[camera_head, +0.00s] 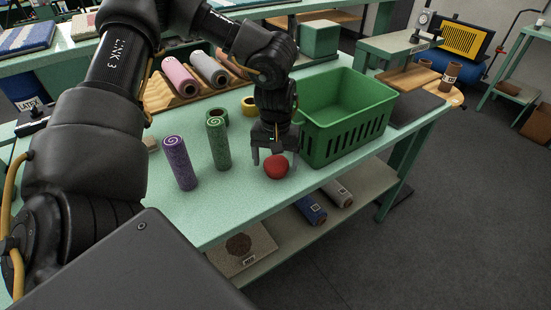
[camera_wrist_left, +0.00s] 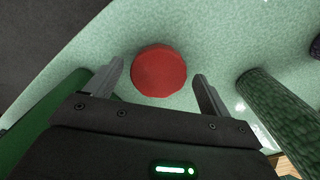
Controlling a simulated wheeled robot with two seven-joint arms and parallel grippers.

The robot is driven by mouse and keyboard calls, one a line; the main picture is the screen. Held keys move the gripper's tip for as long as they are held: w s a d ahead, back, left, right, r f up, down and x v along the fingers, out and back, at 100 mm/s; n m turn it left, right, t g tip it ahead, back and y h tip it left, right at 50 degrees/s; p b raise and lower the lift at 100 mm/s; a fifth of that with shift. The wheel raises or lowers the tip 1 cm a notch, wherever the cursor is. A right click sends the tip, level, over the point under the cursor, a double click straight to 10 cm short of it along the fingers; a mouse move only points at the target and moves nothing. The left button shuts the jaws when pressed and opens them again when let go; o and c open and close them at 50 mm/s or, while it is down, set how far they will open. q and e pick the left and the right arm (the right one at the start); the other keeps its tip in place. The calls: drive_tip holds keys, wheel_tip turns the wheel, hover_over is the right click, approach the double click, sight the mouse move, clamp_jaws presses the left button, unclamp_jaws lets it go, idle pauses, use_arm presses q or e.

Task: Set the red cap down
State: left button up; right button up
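The red cap (camera_head: 276,167) appears to rest on the pale green table (camera_head: 230,205) near its front edge, left of the green basket. My left gripper (camera_head: 274,158) points down just above and behind it. In the left wrist view the round red cap (camera_wrist_left: 159,70) lies just beyond and between the two fingertips, with a gap to each finger. The left gripper (camera_wrist_left: 158,70) is open and holds nothing. My right gripper is not in view.
A green slotted basket (camera_head: 345,115) stands just right of the gripper. Green (camera_head: 218,143) and purple (camera_head: 180,162) yarn rolls stand upright to the left. A wooden rack (camera_head: 170,95) of rolls lies behind. The table's front edge is close to the cap.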

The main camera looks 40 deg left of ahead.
sight(276, 163)
use_arm(q)
drive_tip(key=shift+w+r, duration=0.1)
drive_tip(key=shift+r, duration=0.35)
wheel_tip(276, 163, up, 11)
drive_tip(key=p, duration=0.3)
drive_tip(key=shift+r, duration=0.2)
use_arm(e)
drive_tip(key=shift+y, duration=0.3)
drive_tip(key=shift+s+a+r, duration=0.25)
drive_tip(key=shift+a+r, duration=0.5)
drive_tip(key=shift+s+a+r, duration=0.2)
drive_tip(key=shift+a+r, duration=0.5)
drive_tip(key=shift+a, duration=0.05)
